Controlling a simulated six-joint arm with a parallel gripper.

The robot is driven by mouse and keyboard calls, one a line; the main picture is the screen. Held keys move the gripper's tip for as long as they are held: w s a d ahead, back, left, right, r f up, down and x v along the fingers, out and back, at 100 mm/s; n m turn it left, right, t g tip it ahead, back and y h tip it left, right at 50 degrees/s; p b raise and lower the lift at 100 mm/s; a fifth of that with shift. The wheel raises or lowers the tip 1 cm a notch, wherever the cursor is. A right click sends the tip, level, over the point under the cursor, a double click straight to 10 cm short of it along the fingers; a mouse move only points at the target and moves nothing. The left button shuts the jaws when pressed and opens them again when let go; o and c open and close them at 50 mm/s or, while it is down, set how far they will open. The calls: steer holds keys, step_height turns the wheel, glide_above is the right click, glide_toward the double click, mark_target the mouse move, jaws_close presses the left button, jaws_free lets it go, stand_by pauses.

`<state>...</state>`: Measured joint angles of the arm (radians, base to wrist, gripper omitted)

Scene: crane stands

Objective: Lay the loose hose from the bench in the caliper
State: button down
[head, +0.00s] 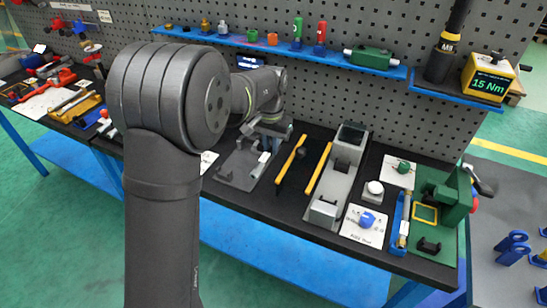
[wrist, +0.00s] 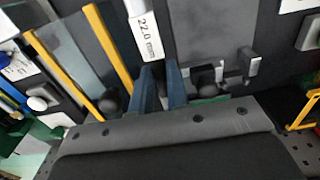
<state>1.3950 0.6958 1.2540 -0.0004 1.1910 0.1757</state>
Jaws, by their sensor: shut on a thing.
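My gripper (wrist: 160,72) is low over the bench at the dark grey caliper plate, its two blue-grey fingers pointing down. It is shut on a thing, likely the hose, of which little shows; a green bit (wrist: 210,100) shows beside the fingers. The caliper (wrist: 147,38) has a white readout of 22.0 just beyond the fingertips, and a grey jaw block (wrist: 251,64) stands to the right. In the head view the caliper plate (head: 238,168) lies left of the yellow rails, and my arm hides part of it. I cannot tell whether the held thing touches the caliper.
Two yellow rails (head: 291,163) with a black knob lie right of the caliper. Beyond them are a long grey fixture (head: 335,180), a blue tray (head: 400,222) and a green vise (head: 453,195). A blue shelf (head: 280,46) with small parts runs behind. Tools crowd the left end.

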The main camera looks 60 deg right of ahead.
steer(key=w+d+r, duration=0.2)
steer(key=w, duration=1)
steer(key=shift+w+d+r, duration=0.15)
steer(key=shift+w+d, duration=0.1)
steer(key=shift+d, duration=0.05)
steer(key=shift+f, duration=4.35)
steer(key=c, duration=1.3)
jaws_free()
step_height(320, 180, up, 18)
steer(key=shift+f, duration=0.25)
